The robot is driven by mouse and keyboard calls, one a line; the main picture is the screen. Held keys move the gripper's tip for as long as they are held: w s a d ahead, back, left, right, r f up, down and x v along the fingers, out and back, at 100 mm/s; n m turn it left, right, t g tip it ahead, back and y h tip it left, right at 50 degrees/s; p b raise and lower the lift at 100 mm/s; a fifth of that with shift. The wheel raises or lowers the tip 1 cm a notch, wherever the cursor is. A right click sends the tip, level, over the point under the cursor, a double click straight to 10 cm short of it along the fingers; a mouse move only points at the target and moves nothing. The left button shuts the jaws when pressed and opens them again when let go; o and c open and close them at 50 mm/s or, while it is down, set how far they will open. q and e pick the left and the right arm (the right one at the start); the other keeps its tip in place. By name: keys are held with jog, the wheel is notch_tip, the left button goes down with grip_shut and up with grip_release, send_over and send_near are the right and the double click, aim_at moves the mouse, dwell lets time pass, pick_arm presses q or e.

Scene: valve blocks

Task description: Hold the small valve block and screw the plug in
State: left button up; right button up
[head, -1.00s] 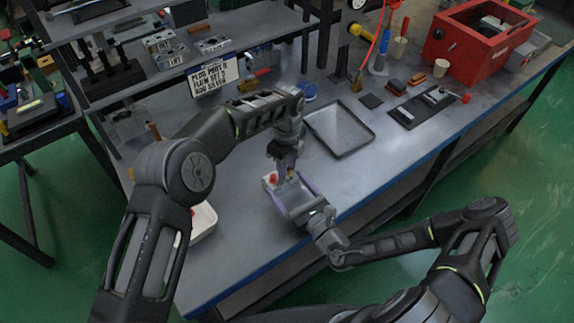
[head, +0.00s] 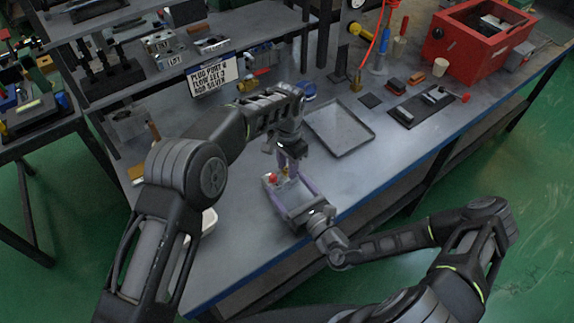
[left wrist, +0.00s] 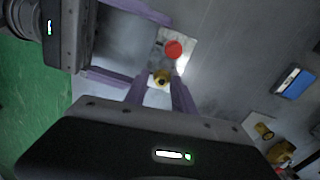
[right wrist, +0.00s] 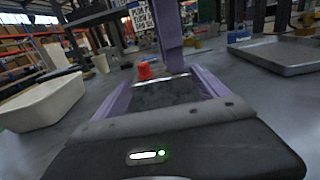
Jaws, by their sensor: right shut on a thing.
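The small valve block (left wrist: 187,57) is a light metal block with a red round cap (left wrist: 173,49) on top. My right gripper (head: 283,184) is shut on it, holding it above the bench near the front edge. A brass plug (left wrist: 162,76) stands at the block's upper side, beside the red cap. My left gripper (left wrist: 165,84) points down from above, its fingers apart on either side of the plug. How deep the plug sits cannot be told.
A shallow grey tray (head: 369,139) lies right of the grippers. A white bin (head: 209,220) sits at the left, partly behind my left arm. A sign (head: 212,76), a red box (head: 477,45) and several tools stand further back.

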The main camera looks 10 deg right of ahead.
pick_arm(q)
jog(key=shift+a, duration=0.1)
dwell(0.5)
jog(key=shift+c, duration=0.2)
grip_shut()
jog(key=m, duration=0.5)
jog(key=shift+w, duration=0.1)
jog(key=m, duration=1)
jog(key=shift+m, duration=0.4)
jog(key=m, duration=0.5)
jog(key=shift+f+m, duration=0.1)
jog(key=shift+m, duration=0.3)
